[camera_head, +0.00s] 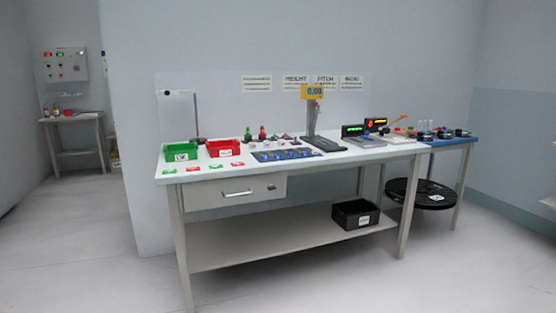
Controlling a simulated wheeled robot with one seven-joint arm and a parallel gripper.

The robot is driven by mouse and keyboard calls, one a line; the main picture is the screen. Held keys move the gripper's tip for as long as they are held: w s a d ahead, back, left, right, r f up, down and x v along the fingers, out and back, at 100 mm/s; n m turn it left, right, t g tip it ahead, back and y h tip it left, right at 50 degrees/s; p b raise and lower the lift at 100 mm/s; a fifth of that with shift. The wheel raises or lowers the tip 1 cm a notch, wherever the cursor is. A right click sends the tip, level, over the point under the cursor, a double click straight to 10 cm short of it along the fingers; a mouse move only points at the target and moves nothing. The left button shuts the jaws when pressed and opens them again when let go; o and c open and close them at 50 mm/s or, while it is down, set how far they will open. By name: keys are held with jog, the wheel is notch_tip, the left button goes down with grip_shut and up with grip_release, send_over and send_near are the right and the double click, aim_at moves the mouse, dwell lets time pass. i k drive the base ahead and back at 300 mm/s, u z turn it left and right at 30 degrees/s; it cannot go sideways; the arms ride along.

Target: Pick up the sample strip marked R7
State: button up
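I cannot make out a strip marked R7; the markings on the small items are too small to read. Small flat green and red cards (212,167) lie near the front left edge of the white workbench (330,162). A dark blue mat or tray (259,156) with several small items on it lies to their right, near the front edge. Whether any of these is the sample strip, I cannot tell. My gripper is not in view.
A green bin (181,149) and a red bin (223,148) stand at the bench's left. A yellow display (314,92) tops a post behind. A black bin (356,214) sits on the lower shelf. A blue table (450,142) adjoins at right. The floor in front is clear.

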aim_at(304, 154)
jog(key=z, duration=0.45)
jog(key=i, duration=1.3)
jog(key=k, duration=0.55)
jog(key=z, duration=0.35)
jog(key=i, duration=0.8)
jog(key=u, duration=1.4)
jog(key=i, duration=0.85)
jog(key=u, duration=0.95)
